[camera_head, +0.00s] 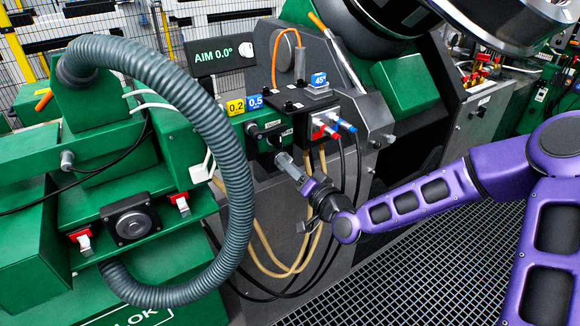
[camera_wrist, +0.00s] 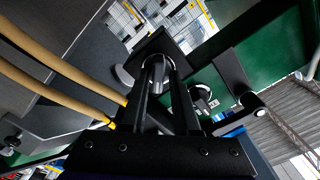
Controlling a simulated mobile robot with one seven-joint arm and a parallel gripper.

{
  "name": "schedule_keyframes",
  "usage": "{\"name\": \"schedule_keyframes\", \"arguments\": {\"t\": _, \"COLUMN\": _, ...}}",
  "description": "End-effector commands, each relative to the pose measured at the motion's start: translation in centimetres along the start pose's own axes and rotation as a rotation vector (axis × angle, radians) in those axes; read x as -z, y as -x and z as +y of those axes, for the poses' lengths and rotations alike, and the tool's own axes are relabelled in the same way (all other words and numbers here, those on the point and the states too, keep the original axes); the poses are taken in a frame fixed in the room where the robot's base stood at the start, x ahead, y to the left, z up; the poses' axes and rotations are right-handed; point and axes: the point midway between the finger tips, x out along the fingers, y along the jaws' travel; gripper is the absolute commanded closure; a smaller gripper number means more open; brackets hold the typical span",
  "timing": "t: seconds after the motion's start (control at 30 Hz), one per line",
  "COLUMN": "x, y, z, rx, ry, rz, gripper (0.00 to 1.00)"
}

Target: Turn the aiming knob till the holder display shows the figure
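The holder display (camera_head: 222,53) is a dark plate at the top of the green machine and reads AIM 0.0°. My gripper (camera_head: 284,160) points at a dark knob low on the small green panel, beneath the yellow 0.2 and blue 0.5 tags. In the wrist view a round knob (camera_wrist: 157,62) lies straight ahead, at the tips of my two fingers (camera_wrist: 160,78). The fingers stand apart with the knob between or just beyond their tips. I cannot tell whether they press on it. The head view partly hides this knob behind the gripper.
A second knob (camera_wrist: 202,97) sits close to the right of the fingers in the wrist view. Tan hoses (camera_head: 262,235) hang beside the gripper. A thick grey corrugated hose (camera_head: 237,165) arches at the left. Red and blue connectors (camera_head: 330,130) sit above right. The grated floor (camera_head: 420,260) is clear.

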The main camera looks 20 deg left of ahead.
Motion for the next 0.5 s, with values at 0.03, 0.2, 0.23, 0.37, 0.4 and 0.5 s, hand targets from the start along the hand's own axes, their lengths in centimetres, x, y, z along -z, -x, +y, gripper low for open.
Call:
{"name": "schedule_keyframes", "arguments": {"t": 0.03, "x": 0.03, "y": 0.00, "z": 0.15, "rx": -0.003, "ry": 0.000, "rz": 0.000, "gripper": 0.54}}
{"name": "schedule_keyframes", "arguments": {"t": 0.2, "x": 0.00, "y": 0.02, "z": 0.21, "rx": -0.005, "ry": 0.000, "rz": 0.000, "gripper": 0.53}}
{"name": "schedule_keyframes", "arguments": {"t": 0.23, "x": 0.00, "y": 0.02, "z": 0.21, "rx": -0.005, "ry": 0.000, "rz": 0.000, "gripper": 0.53}}
{"name": "schedule_keyframes", "arguments": {"t": 0.37, "x": -0.02, "y": 0.03, "z": 0.21, "rx": -0.005, "ry": 0.000, "rz": -0.001, "gripper": 0.53}}
{"name": "schedule_keyframes", "arguments": {"t": 0.4, "x": -0.03, "y": 0.04, "z": 0.20, "rx": -0.005, "ry": 0.000, "rz": -0.001, "gripper": 0.53}}
{"name": "schedule_keyframes", "arguments": {"t": 0.5, "x": -0.01, "y": 0.37, "z": 0.22, "rx": -0.005, "ry": 0.000, "rz": -0.001, "gripper": 0.53}}
